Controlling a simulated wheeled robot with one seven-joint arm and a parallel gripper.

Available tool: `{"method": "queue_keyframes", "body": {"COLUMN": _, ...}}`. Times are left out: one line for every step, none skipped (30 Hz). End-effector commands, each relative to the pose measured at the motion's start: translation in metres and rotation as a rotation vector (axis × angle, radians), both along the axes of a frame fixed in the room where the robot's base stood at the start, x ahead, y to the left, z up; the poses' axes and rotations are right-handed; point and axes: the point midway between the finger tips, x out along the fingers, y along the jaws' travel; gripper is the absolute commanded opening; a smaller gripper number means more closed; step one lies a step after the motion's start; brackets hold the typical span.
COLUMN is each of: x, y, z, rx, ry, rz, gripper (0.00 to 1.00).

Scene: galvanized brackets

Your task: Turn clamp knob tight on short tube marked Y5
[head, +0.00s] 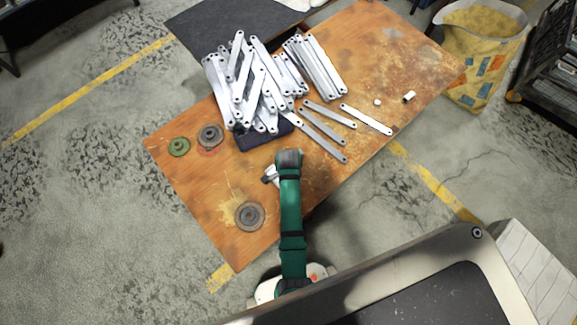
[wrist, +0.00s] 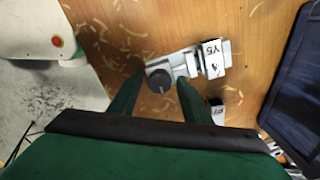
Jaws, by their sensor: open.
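In the wrist view, a short tube marked Y5 (wrist: 212,59) lies on the wooden table. A pale metal clamp (wrist: 184,62) is joined to it on the left, with a dark round knob (wrist: 161,81). My gripper (wrist: 156,84) is open, with one green finger on each side of the knob. I cannot tell whether the fingers touch it. In the head view my gripper (head: 277,172) is over the table's near side, and my arm hides most of the clamp and tube.
Round discs (head: 249,215) lie at the left. Several loose brackets (head: 322,137) lie right of the pile. Wood shavings surround the clamp.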

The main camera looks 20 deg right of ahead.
Motion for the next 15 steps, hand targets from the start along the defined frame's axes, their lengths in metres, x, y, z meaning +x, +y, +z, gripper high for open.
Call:
{"method": "queue_keyframes", "body": {"x": -0.0001, "y": -0.0001, "z": 0.0, "rx": 0.0, "ry": 0.0, "rz": 0.0, "gripper": 0.44}}
{"method": "queue_keyframes", "body": {"x": -0.0001, "y": -0.0001, "z": 0.0, "rx": 0.0, "ry": 0.0, "rz": 0.0, "gripper": 0.44}}
{"method": "queue_keyframes", "body": {"x": -0.0001, "y": -0.0001, "z": 0.0, "rx": 0.0, "ry": 0.0, "rz": 0.004, "gripper": 0.44}}
{"method": "queue_keyframes", "body": {"x": -0.0001, "y": -0.0001, "z": 0.0, "rx": 0.0, "ry": 0.0, "rz": 0.01, "gripper": 0.44}}
{"method": "queue_keyframes", "body": {"x": -0.0001, "y": -0.0001, "z": 0.0, "rx": 0.0, "ry": 0.0, "rz": 0.021, "gripper": 0.44}}
{"method": "queue_keyframes", "body": {"x": -0.0001, "y": -0.0001, "z": -0.0001, "rx": 0.0, "ry": 0.0, "rz": 0.04, "gripper": 0.44}}
{"method": "queue_keyframes", "body": {"x": -0.0001, "y": -0.0001, "z": -0.0001, "rx": 0.0, "ry": 0.0, "rz": 0.06, "gripper": 0.44}}
{"method": "queue_keyframes", "body": {"x": -0.0001, "y": -0.0001, "z": -0.0001, "rx": 0.0, "ry": 0.0, "rz": 0.082, "gripper": 0.44}}
{"method": "queue_keyframes", "body": {"x": -0.0002, "y": -0.0002, "z": -0.0001, "rx": 0.0, "ry": 0.0, "rz": 0.113, "gripper": 0.44}}
{"method": "queue_keyframes", "body": {"x": -0.0002, "y": -0.0002, "z": -0.0001, "rx": 0.0, "ry": 0.0, "rz": 0.136, "gripper": 0.44}}
{"method": "queue_keyframes", "body": {"x": -0.0001, "y": -0.0002, "z": -0.0001, "rx": 0.0, "ry": 0.0, "rz": 0.159, "gripper": 0.44}}
{"method": "queue_keyframes", "body": {"x": -0.0002, "y": -0.0002, "z": -0.0001, "rx": 0.0, "ry": 0.0, "rz": 0.189, "gripper": 0.44}}
{"method": "queue_keyframes", "body": {"x": -0.0002, "y": -0.0001, "z": -0.0001, "rx": 0.0, "ry": 0.0, "rz": 0.213, "gripper": 0.44}}
{"method": "queue_keyframes", "body": {"x": -0.0002, "y": -0.0001, "z": -0.0001, "rx": 0.0, "ry": 0.0, "rz": 0.236, "gripper": 0.44}}
{"method": "queue_keyframes", "body": {"x": -0.0001, "y": -0.0001, "z": -0.0001, "rx": 0.0, "ry": 0.0, "rz": 0.267, "gripper": 0.44}}
